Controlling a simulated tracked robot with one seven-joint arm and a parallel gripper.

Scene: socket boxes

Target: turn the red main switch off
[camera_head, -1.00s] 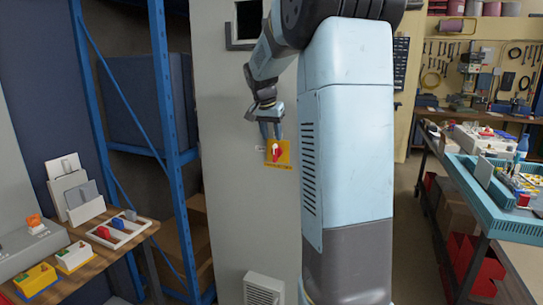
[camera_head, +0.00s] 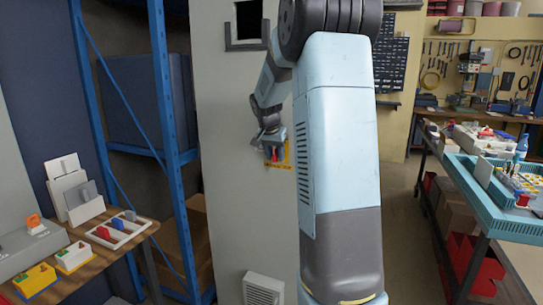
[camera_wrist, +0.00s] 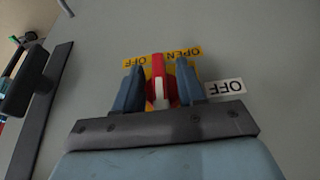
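The red main switch (camera_wrist: 158,72) is a red handle with a white strip on a yellow plate (camera_wrist: 190,52), on a grey cabinet front. In the wrist view the handle stands roughly upright, its white strip toward the bottom of the picture. My gripper (camera_wrist: 160,85) has one blue finger on each side of the handle; I cannot tell if they touch it. In the head view my gripper (camera_head: 272,152) covers most of the switch, and a little of the yellow plate (camera_head: 286,160) shows. A white OFF label (camera_wrist: 225,87) sits right of the switch in the wrist view.
A dark-framed window (camera_head: 248,22) is higher on the cabinet, and a vent (camera_head: 263,290) is low on it. A blue shelf rack (camera_head: 165,100) and a bench with small switches (camera_head: 120,228) stand left. A workbench with a teal tray (camera_head: 490,205) stands right.

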